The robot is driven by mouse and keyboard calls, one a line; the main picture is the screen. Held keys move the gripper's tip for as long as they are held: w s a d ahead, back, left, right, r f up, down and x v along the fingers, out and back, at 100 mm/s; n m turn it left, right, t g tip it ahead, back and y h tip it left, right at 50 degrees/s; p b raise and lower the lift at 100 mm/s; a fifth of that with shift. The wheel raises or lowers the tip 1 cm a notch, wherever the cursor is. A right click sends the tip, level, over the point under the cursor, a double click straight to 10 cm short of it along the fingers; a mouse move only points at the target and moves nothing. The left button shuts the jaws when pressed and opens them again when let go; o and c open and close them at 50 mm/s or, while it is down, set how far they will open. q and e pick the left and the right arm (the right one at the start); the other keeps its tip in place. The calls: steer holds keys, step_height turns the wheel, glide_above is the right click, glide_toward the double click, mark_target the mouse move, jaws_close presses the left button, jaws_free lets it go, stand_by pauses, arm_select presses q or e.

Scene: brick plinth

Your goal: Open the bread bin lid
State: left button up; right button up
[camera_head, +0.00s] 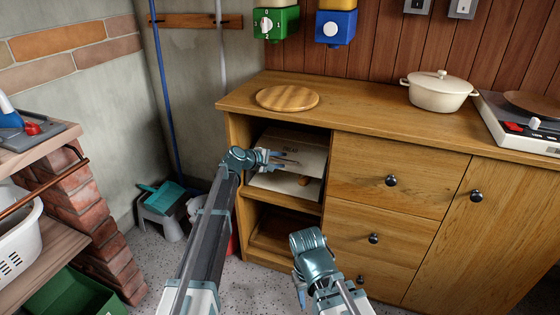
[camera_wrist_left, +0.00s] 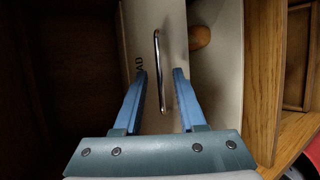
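The cream bread bin (camera_head: 312,155) stands in the open upper compartment of the wooden cabinet. Dark lettering shows on its lid panel, and it also shows in the left wrist view (camera_wrist_left: 172,25). A thin metal bar handle (camera_wrist_left: 159,70) runs along the lid. My left gripper (camera_head: 278,160) is in front of the lid, its blue fingers apart on either side of the handle in the left wrist view (camera_wrist_left: 158,75); neither clearly touches it. A brown rounded thing (camera_wrist_left: 200,37) shows beside the lid panel, over a pale surface. My right gripper (camera_head: 312,258) is low before the drawers; its fingertips are unclear.
The compartment's wooden side walls are close around the bin. Drawers with dark knobs (camera_head: 391,181) are to the right. A round board (camera_head: 287,98) and a cream pot (camera_head: 438,91) stand on the countertop. A brick plinth (camera_head: 85,210) is at the left.

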arm_select(q)
steer(key=p+v, duration=0.5)
steer(key=v, duration=0.8)
steer(key=shift+s+a+p, duration=0.15)
steer(key=shift+a+p, duration=0.05)
steer(key=shift+p, duration=0.15)
steer(key=shift+r, duration=0.15)
